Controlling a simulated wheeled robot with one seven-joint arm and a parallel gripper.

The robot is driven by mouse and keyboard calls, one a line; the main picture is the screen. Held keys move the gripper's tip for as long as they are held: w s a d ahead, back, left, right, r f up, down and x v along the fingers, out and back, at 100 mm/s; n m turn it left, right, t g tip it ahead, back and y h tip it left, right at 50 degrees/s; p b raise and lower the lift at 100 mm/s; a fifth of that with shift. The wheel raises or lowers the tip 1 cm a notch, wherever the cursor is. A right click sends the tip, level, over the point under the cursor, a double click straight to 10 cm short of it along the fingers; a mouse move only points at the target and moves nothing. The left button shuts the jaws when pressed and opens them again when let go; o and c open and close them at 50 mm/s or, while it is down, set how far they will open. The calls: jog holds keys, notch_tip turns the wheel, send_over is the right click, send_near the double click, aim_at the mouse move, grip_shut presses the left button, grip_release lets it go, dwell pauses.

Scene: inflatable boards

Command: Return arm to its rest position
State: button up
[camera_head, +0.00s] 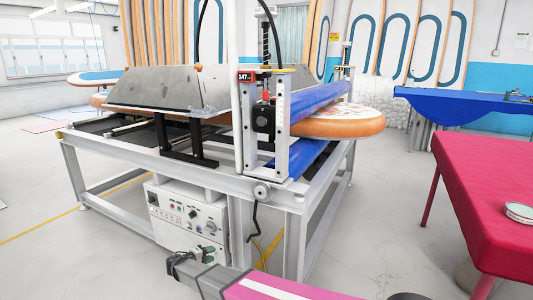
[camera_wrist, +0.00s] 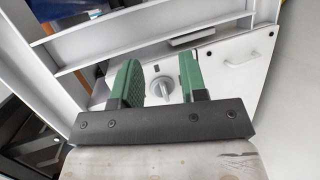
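My gripper (camera_head: 190,260) shows low in the head view, at the end of my pink and grey arm, in front of the white control box (camera_head: 180,215). In the wrist view my gripper's two green fingers (camera_wrist: 158,75) stand apart with a clear gap. Nothing is held between them. A round grey knob (camera_wrist: 163,88) on a white panel (camera_wrist: 230,75) shows beyond the gap. I cannot tell how far the fingertips are from the panel.
A large machine with a grey metal frame (camera_head: 110,200) stands close around the control box. A table with a red cloth (camera_head: 490,180) is at the right, and a blue-covered table (camera_head: 450,103) is behind it. Open floor (camera_head: 390,210) lies between the machine and the red table.

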jog(key=s+d+r+m+g+y, duration=0.1)
jog(key=d+m+g, duration=0.15)
jog(key=d, duration=0.65)
jog(key=s+d+r+m+g+y, duration=0.1)
jog(key=d+g, duration=0.2)
jog(key=d, duration=0.6)
jog(key=s+d+r+m+g, duration=0.1)
jog(key=d+r+g, duration=0.15)
jog(key=d, duration=0.75)
jog(key=s+d+r+m+g+y, duration=0.1)
jog(key=s+d+r+m+y, duration=0.1)
jog(key=s+d, duration=0.4)
jog(key=s+d+r+m+g+y, duration=0.1)
jog(key=s+d+r+m+y, duration=0.2)
jog(key=s+d+y, duration=0.3)
jog(key=d+r, duration=0.1)
jog(key=d, duration=0.4)
jog(key=shift+g, duration=0.3)
